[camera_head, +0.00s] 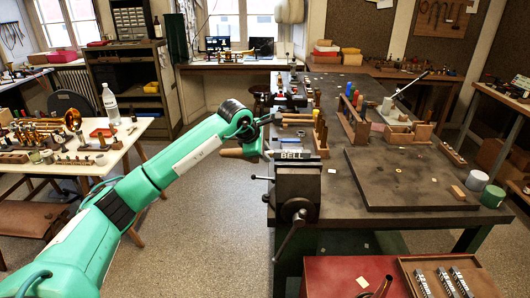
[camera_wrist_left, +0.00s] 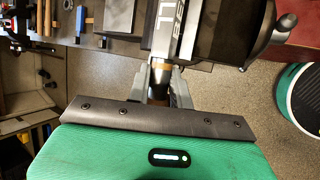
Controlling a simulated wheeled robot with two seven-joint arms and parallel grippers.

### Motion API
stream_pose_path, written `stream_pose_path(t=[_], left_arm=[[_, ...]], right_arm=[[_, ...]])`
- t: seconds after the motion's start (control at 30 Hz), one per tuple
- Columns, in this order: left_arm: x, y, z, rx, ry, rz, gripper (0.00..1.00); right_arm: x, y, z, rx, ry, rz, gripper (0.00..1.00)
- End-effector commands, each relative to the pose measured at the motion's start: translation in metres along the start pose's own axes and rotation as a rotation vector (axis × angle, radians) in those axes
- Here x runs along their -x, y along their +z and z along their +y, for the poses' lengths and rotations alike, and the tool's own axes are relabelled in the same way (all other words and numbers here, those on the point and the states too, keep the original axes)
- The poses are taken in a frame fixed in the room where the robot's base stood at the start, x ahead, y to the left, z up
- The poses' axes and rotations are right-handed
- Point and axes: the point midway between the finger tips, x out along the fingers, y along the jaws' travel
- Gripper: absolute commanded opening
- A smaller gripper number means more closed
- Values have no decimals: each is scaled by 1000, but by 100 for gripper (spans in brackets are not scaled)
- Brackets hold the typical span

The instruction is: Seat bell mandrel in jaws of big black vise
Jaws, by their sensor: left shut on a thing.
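The big black vise (camera_head: 299,184) is clamped at the near left corner of the dark bench, with a strip lettered BELL at its top. My left gripper (camera_head: 266,151) is just left of the vise top. In the left wrist view my left gripper (camera_wrist_left: 160,82) is shut on the bell mandrel (camera_wrist_left: 159,67), gripping near a brownish band. The mandrel's brown end (camera_head: 232,153) appears to stick out left of the hand. The vise (camera_wrist_left: 218,32) fills the top of the wrist view. Whether the mandrel is between the jaws I cannot tell. My right gripper is out of view.
The bench (camera_head: 335,215) carries a flat dark board (camera_head: 405,180), wooden tool blocks (camera_head: 354,123) and hammers behind the vise. A red cabinet (camera_head: 340,275) with an open tray stands in front.

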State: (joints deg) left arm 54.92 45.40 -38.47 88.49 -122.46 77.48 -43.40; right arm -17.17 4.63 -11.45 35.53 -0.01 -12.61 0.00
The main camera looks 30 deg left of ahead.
Motion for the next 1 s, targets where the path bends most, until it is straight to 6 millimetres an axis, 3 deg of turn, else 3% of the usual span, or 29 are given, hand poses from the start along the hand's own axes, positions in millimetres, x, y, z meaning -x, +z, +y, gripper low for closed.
stream_pose_path(t=[0.8, 1.0], left_arm=[[-25, -10, -13, 1, 3, -2, 0], [-24, -10, -13, 1, 3, -3, 0]], right_arm=[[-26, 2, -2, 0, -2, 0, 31], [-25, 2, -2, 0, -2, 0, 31]])
